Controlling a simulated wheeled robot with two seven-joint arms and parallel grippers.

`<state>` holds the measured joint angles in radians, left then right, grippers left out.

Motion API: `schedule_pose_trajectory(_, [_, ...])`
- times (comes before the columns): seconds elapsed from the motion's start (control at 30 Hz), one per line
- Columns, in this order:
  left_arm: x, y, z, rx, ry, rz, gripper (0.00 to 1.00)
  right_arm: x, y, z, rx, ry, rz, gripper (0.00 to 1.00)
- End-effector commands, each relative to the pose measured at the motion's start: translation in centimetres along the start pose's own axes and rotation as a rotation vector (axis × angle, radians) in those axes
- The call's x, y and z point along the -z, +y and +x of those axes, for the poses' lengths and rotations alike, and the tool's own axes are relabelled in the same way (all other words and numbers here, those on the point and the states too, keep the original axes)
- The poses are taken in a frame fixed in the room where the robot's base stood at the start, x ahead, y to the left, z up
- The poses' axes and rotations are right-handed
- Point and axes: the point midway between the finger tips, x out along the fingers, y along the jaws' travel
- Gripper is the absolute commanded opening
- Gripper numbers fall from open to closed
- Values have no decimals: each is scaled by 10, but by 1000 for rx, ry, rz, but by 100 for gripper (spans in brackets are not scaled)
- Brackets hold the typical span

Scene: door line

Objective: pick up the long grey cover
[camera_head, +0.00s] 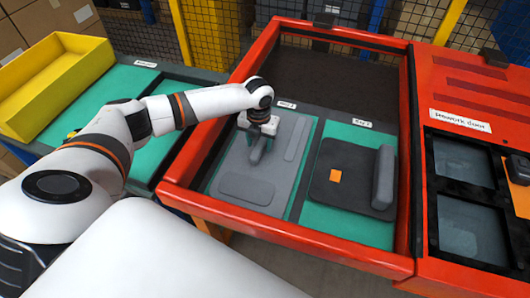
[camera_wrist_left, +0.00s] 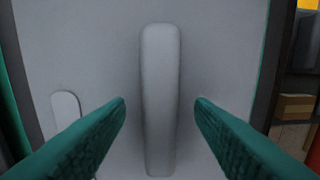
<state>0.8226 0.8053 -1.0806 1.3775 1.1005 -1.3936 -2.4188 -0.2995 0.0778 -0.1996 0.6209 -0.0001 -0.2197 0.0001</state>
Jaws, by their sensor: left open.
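The long grey cover (camera_wrist_left: 160,98), a narrow raised bar with rounded ends, runs upright through the middle of the left wrist view. It lies on a flat light-grey door panel (camera_wrist_left: 215,50). My left gripper (camera_wrist_left: 160,103) is open, with one teal finger on each side of the cover and a gap to both. In the head view my left gripper (camera_head: 258,150) is low over the upper part of the left panel (camera_head: 228,160) and hides part of what lies under it. My right gripper is not in view.
A slim grey strip (camera_head: 296,140) and a rounded pad (camera_head: 248,188) lie on the same panel. A darker panel (camera_head: 335,200) with an orange tag and raised grey bar lies to the right. Red walls (camera_head: 285,232) surround both. A yellow tray (camera_head: 55,85) stands at left.

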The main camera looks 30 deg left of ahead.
Motion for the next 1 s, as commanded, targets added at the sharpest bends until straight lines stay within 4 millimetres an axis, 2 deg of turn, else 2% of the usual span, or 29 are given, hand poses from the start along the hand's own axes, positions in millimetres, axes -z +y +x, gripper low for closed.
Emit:
schedule_pose_trajectory(0.7, [0, 0, 5, 0, -1, -1, 49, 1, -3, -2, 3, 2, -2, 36])
schedule_pose_trajectory(0.77, [0, 0, 5, 0, 0, -1, 41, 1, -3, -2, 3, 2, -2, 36])
schedule_pose_trajectory(1.0, [0, 0, 5, 0, 0, -1, 2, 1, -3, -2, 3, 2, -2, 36])
